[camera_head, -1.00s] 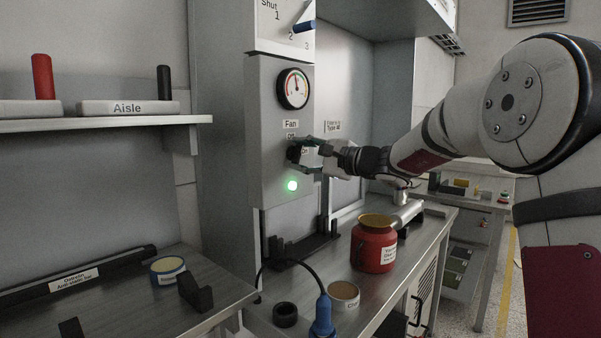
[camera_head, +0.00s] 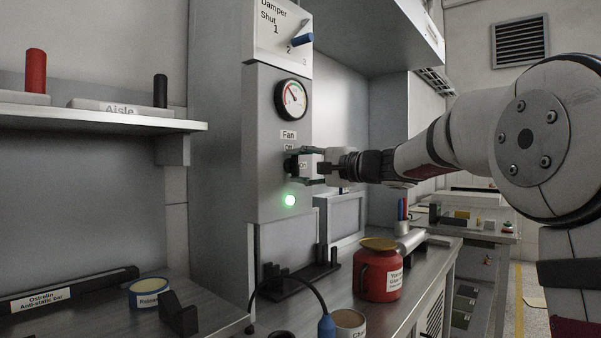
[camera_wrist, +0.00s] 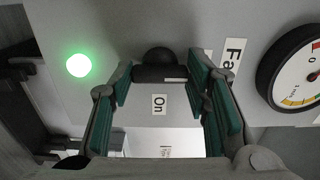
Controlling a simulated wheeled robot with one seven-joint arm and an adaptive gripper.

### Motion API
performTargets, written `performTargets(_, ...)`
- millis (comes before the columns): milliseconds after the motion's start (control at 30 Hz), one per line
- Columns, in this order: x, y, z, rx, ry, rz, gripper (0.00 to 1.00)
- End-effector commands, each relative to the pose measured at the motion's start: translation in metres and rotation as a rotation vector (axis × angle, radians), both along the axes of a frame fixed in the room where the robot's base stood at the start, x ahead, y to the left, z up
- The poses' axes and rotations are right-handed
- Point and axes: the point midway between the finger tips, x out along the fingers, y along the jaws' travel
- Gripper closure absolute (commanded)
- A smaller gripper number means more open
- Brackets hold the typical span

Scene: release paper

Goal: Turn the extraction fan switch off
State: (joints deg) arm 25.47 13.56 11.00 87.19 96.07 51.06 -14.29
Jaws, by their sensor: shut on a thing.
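The fan switch is a dark knob (camera_head: 290,164) on the grey panel, below the Fan label (camera_head: 288,135) and the Off mark (camera_head: 289,148). In the wrist view the dark knob (camera_wrist: 160,57) sits between the teal pads of my gripper (camera_wrist: 162,75). An On label (camera_wrist: 158,104) shows between the fingers. In the head view my gripper (camera_head: 300,167) is shut on the switch, reaching it from the right, and partly hides it. The green lamp (camera_head: 289,200) below the switch is lit; it also shows in the wrist view (camera_wrist: 79,65).
On the bench below stand a red pot (camera_head: 378,275), a labelled tin (camera_head: 348,322) and a black rack (camera_head: 300,272). A shelf (camera_head: 100,122) is at left.

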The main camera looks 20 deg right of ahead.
Motion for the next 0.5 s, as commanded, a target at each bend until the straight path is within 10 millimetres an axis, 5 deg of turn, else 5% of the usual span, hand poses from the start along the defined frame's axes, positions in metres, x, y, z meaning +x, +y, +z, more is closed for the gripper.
performTargets(333, -0.0001, 0.0008, -0.0019, -0.006, 0.0, 0.003, 0.85)
performTargets(367, -0.0001, 0.0008, -0.0019, -0.006, 0.0, 0.003, 0.52)
performTargets(433, -0.0001, 0.0008, -0.0019, -0.006, 0.0, 0.003, 0.37)
performTargets(500, 0.0, 0.0006, -0.0015, -0.005, 0.0, 0.002, 0.37)
